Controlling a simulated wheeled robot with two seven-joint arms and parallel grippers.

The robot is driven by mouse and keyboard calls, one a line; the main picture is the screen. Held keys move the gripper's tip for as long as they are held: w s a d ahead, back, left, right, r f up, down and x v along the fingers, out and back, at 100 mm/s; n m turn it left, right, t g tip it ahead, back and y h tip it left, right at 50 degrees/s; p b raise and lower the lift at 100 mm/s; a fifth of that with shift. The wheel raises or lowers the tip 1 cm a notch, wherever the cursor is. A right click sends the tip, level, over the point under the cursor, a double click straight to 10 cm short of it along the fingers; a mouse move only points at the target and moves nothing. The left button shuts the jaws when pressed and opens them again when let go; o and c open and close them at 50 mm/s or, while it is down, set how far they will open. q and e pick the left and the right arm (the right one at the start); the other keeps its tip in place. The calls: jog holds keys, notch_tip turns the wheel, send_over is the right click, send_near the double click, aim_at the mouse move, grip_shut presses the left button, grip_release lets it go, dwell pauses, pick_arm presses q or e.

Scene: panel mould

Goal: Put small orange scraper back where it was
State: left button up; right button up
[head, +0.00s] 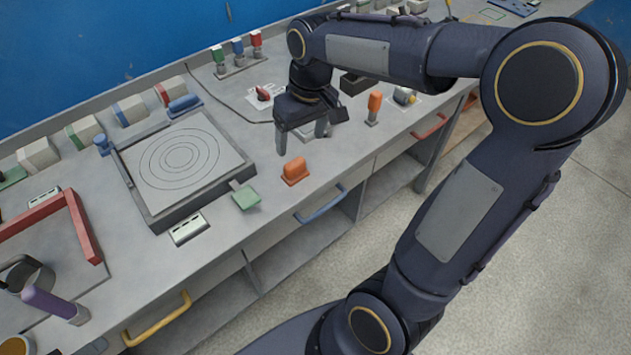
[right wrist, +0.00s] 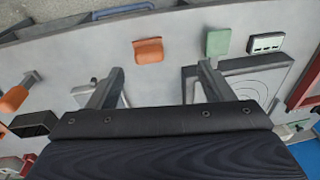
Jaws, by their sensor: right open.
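A small orange piece, which looks like the orange scraper (head: 295,171), lies on the grey bench near its front edge. It also shows in the right wrist view (right wrist: 149,50), just beyond the fingertips and between their lines. My right gripper (head: 302,137) is open and empty above the bench, behind the orange piece and apart from it. Its two fingers also show in the right wrist view (right wrist: 161,70). Another orange-handled tool (head: 375,102) stands upright to the right. My left gripper is not in view.
A green scraper-like piece (head: 245,196) lies left of the orange one. A square grey mould (head: 150,212) with rings stands further left, with a white labelled block (head: 188,229) before it. A dark box (head: 356,84) sits beyond my gripper. Blue handle (head: 320,204) fronts the bench.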

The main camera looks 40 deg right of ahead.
jog(key=s+a+m+t+y, duration=0.1)
jog(key=s+a+t, duration=0.1)
jog(key=s, duration=0.6)
jog(key=s+a+f+m+t+y, duration=0.1)
jog(key=s+a, duration=0.3)
jog(key=s, duration=0.5)
jog(key=shift+a+f+t+y, duration=0.15)
jog(key=shift+a+t+y, duration=0.15)
jog(key=shift+t, duration=0.4)
